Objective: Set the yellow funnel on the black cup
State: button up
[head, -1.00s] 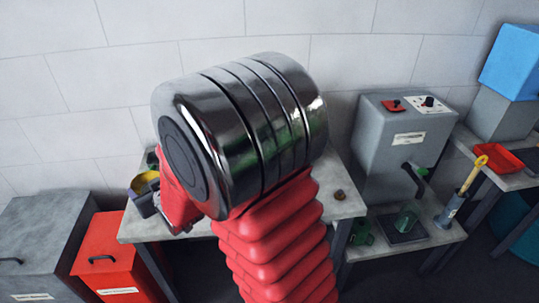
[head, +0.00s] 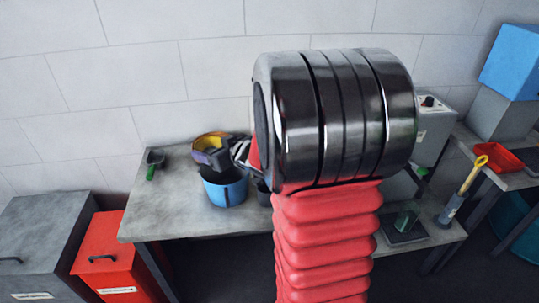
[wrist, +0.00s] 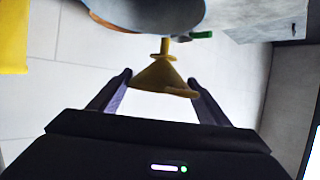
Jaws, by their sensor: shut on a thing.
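The yellow funnel (wrist: 163,78) is between the two fingers of my gripper (wrist: 160,90) in the wrist view, its narrow spout toward the top of the picture. In the head view the funnel (head: 208,142) is held above the grey table, over or just behind a blue bucket; its height there is hard to tell. My gripper (head: 213,157) is partly hidden by my own arm. A dark cup-like thing (head: 263,191) stands right of the bucket, mostly hidden by my arm; I cannot tell for sure that it is the black cup.
The blue bucket (head: 225,190) stands on the grey table (head: 180,215). A green-handled scoop (head: 152,165) lies at the table's left. A red bin (head: 108,255) and a grey bin (head: 40,245) stand left of it. The table's left part is mostly clear.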

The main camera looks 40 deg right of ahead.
jog(key=s+d+f, duration=0.1)
jog(key=s+d, duration=1)
jog(key=s, duration=0.2)
jog(key=shift+d+n+y, duration=0.3)
jog(key=shift+y, duration=0.1)
jog(key=shift+f, duration=0.2)
notch_tip(320, 180, down, 6)
jog(key=shift+f, duration=0.15)
dwell(0.3)
jog(key=shift+s, duration=0.1)
dwell(0.8)
jog(key=shift+f, duration=2.65)
dwell(1.8)
